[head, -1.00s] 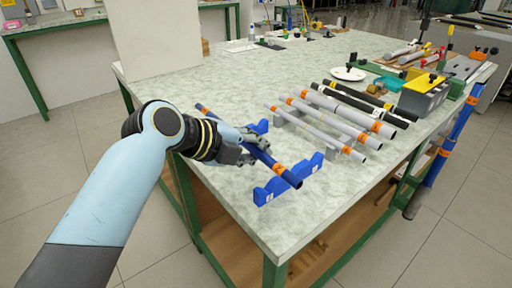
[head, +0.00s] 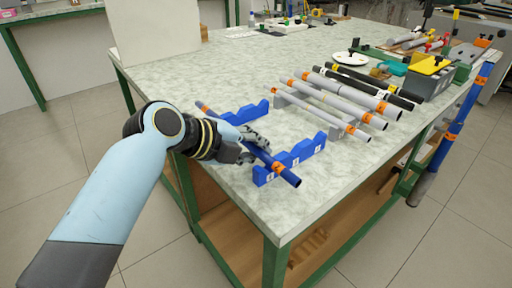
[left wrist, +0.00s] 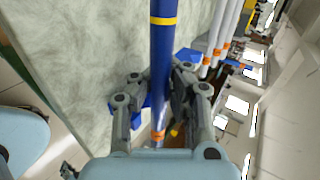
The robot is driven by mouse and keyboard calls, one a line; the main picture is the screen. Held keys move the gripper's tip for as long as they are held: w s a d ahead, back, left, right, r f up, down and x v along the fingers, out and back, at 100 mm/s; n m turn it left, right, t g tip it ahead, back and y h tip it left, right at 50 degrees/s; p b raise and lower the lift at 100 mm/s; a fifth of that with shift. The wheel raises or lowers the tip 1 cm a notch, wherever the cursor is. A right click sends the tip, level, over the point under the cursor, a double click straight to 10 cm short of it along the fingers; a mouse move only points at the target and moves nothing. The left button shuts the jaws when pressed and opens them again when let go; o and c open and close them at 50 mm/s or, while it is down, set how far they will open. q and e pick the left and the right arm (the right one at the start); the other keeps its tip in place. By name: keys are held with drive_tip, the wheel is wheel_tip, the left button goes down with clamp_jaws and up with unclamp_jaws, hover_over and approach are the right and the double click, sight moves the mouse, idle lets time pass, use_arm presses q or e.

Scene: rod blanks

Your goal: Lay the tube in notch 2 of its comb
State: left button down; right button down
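The tube (head: 285,174) is dark blue with orange bands. My left gripper (head: 254,147) is shut around its middle, with a finger on each side in the left wrist view, where the tube (left wrist: 163,55) runs between them. The blue comb has two notched supports: a far one (head: 247,111) and a near one (head: 308,148) with small white number labels, too small to read surely. The tube slants across the supports' left parts in the head view; its near end passes in front of the near support's left part. I cannot tell whether it touches. My right gripper is not in view.
Several grey and black rods (head: 355,110) with orange or pale bands lie on a rack right of the comb. A white plate (head: 350,59) and a grey box with a yellow lid (head: 428,82) stand behind. The table's front edge is close to the near support.

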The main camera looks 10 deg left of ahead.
use_arm(q)
drive_tip(key=shift+f+b, duration=0.5)
drive_tip(key=shift+f, duration=0.2)
drive_tip(key=c, duration=1.4)
unclamp_jaws()
drive_tip(key=shift+o, duration=0.2)
drive_tip(key=v, duration=1.2)
